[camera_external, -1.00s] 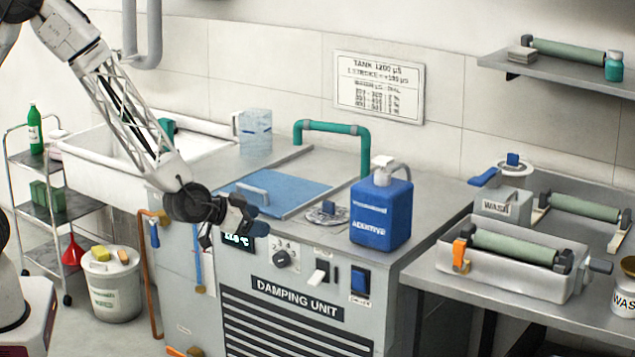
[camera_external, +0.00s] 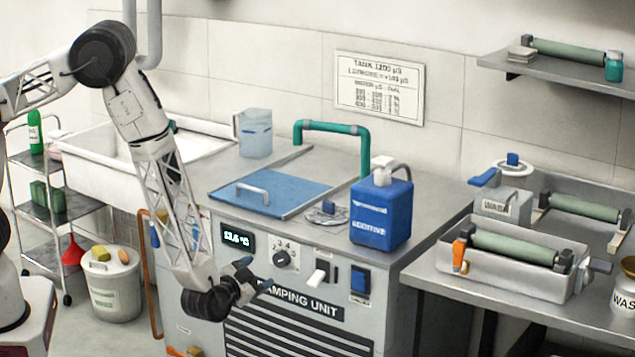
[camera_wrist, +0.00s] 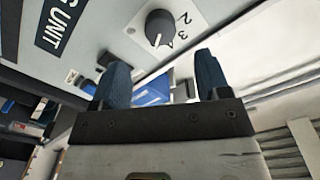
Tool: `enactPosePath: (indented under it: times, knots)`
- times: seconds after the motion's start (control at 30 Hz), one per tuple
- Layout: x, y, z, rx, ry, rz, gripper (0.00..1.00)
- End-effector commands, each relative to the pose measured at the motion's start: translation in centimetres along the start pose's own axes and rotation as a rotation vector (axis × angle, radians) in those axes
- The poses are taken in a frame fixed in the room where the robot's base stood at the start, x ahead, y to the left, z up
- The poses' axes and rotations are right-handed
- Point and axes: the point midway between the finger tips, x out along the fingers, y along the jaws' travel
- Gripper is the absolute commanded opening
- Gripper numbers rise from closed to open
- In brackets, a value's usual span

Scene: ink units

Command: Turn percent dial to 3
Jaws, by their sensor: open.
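The percent dial (camera_external: 281,259) is a dark round knob on a white plate on the front of the grey damping unit (camera_external: 385,300). Numbers ring the knob; 2, 3 and 4 can be made out. In the wrist view the dial (camera_wrist: 159,28) is near the top, beyond the fingers, with its white pointer line near the 3 and 4 marks. My gripper (camera_external: 257,276) is in front of the panel, below and left of the dial, apart from it. In the wrist view my gripper (camera_wrist: 160,82) has its two blue fingers spread with nothing between them.
A lit display (camera_external: 238,241) is left of the dial. A white switch (camera_external: 319,273) and a blue switch (camera_external: 360,282) are to its right. A blue additive jug (camera_external: 381,215) and a blue lid (camera_external: 270,192) are on top of the unit.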

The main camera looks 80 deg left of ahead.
Motion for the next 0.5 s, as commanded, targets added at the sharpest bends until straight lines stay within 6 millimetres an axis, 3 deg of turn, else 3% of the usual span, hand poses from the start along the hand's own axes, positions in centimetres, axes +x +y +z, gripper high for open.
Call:
enactPosePath:
  times: [0.5]
  knots:
    - [0.89, -0.04, -0.02, -0.001, -0.001, 0.000, 0.69]
